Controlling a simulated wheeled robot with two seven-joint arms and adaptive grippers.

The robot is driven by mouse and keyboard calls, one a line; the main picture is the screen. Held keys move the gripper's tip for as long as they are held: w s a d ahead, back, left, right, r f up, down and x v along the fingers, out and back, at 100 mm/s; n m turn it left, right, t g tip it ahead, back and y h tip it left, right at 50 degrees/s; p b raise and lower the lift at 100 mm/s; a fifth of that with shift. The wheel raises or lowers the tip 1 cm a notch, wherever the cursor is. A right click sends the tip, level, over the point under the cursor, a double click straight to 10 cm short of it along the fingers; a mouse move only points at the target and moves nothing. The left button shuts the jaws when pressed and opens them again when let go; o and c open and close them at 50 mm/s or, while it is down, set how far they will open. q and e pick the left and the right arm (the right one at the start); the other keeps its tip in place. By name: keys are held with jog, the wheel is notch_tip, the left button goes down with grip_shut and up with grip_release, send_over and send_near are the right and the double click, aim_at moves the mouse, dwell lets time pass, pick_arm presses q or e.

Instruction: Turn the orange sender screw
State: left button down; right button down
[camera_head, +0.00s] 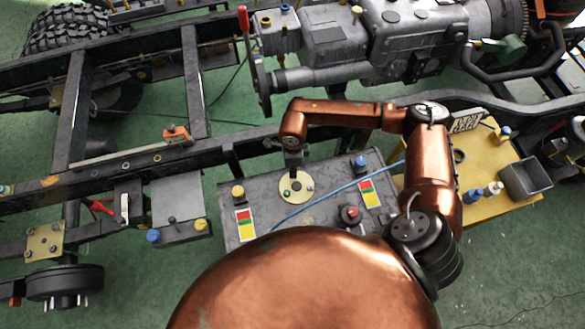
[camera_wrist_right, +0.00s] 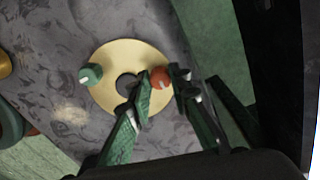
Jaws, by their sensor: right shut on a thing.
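The orange sender screw (camera_wrist_right: 160,78) sits at the edge of a round brass plate (camera_wrist_right: 103,62) on a grey tank top. My right gripper (camera_wrist_right: 163,80) has its two green fingers closed on the orange screw, one on each side. A green screw (camera_wrist_right: 90,75) stands on the opposite side of the plate, clear of the fingers. In the head view my right gripper (camera_head: 293,165) reaches down to the brass plate (camera_head: 303,194), and I cannot make out the orange screw there. My left gripper is not in view.
The grey tank (camera_head: 330,215) carries a yellow cap (camera_head: 238,191), a blue cap (camera_head: 360,163), a red-topped fitting (camera_head: 351,213) and a blue line (camera_head: 335,189). Dark frame rails (camera_head: 215,145) run behind it. A yellow bench (camera_head: 495,165) with a grey bin (camera_head: 527,178) stands at the right.

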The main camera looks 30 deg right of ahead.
jog(key=shift+d+n, duration=0.1)
jog(key=shift+n, duration=0.2)
dwell(0.4)
jog(key=c, duration=1.8)
grip_release()
jog(key=shift+o, duration=0.2)
jog(key=shift+r, duration=0.15)
notch_tip(320, 180, up, 12)
